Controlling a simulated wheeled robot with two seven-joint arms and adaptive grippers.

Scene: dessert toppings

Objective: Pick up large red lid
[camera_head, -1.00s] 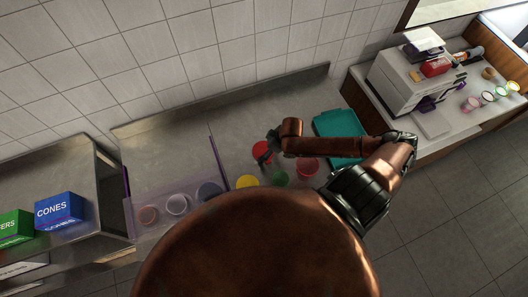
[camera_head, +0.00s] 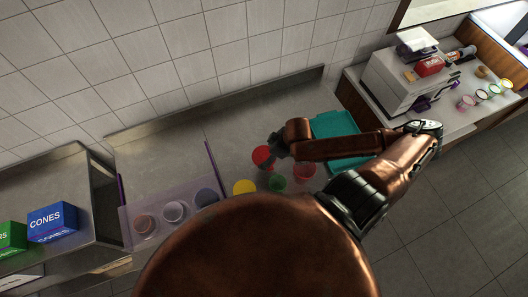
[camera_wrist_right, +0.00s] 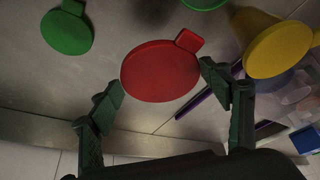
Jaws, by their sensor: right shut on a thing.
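The large red lid (camera_wrist_right: 160,70) is round with a square tab and lies between the fingertips of my right gripper (camera_wrist_right: 163,86) in the right wrist view. The right gripper is shut on it across its width. In the head view the red lid (camera_head: 262,156) shows at the left end of my right arm, partly covered by the gripper (camera_head: 277,147). Whether the lid is clear of the steel counter, I cannot tell. My left gripper is not in view.
A green lid (camera_wrist_right: 67,32) and a yellow lidded container (camera_wrist_right: 279,50) are near the red lid. In the head view, a red container (camera_head: 304,171), a teal tray (camera_head: 335,123) and a clear bin of cups (camera_head: 135,210) stand around it. Bare counter (camera_head: 240,118) lies behind.

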